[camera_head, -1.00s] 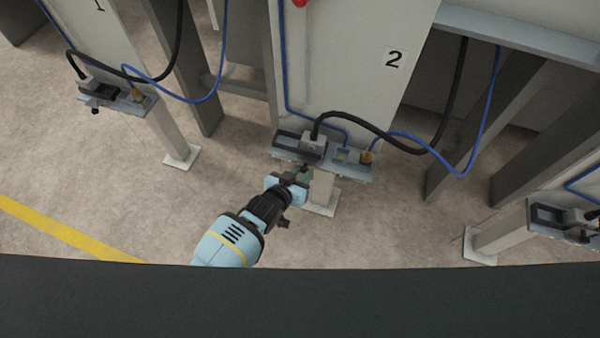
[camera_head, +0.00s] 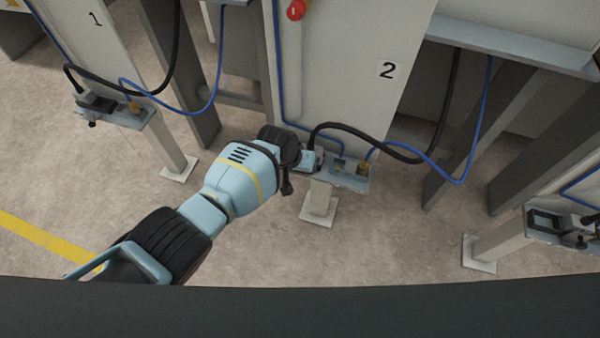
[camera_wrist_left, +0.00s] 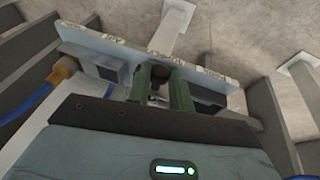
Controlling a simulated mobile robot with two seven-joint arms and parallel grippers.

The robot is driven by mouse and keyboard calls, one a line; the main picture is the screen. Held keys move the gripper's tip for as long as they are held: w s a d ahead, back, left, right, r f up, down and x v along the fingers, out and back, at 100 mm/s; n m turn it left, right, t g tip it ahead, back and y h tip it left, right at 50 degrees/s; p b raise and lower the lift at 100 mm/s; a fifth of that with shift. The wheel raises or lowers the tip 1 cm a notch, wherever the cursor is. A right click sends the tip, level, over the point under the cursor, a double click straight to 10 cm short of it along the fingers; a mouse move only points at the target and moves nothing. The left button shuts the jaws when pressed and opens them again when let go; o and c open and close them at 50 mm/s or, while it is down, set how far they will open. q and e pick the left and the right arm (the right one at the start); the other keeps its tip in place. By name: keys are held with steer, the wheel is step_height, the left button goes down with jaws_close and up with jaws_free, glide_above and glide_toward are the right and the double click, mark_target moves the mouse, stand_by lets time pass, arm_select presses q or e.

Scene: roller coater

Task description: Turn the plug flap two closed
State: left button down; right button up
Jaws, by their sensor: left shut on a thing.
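Plug station two has a grey bracket (camera_head: 345,181) below the panel marked 2 (camera_head: 388,70). A thick black cable and a blue cable run to it. My left gripper (camera_head: 312,160) reaches it from the left, and my arm hides the left part of the bracket. In the wrist view the bracket plate (camera_wrist_left: 112,44) is close, seen from another side. The green fingers of my left gripper (camera_wrist_left: 160,88) are on both sides of a small dark part, which I take as plug flap two (camera_wrist_left: 160,72), and are shut on it. Its angle is unclear. My right gripper is out of view.
Station one's bracket (camera_head: 125,113) stands left, another bracket (camera_head: 560,226) right. A brass fitting (camera_wrist_left: 63,70) with a blue cable sits beside my gripper. A white post foot (camera_head: 319,207) stands below. The floor in front is clear.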

arm_select(q)
steer(key=shift+w+d+g, duration=0.1)
steer(key=shift+w+g, duration=0.05)
steer(key=shift+g, duration=0.15)
steer(key=shift+r+b, duration=0.1)
steer(key=shift+b, duration=0.2)
steer(key=c, duration=1.3)
jaws_free()
steer(key=shift+o, duration=0.2)
steer(key=p+v, duration=0.4)
steer(key=v, duration=0.3)
steer(key=shift+r, duration=0.4)
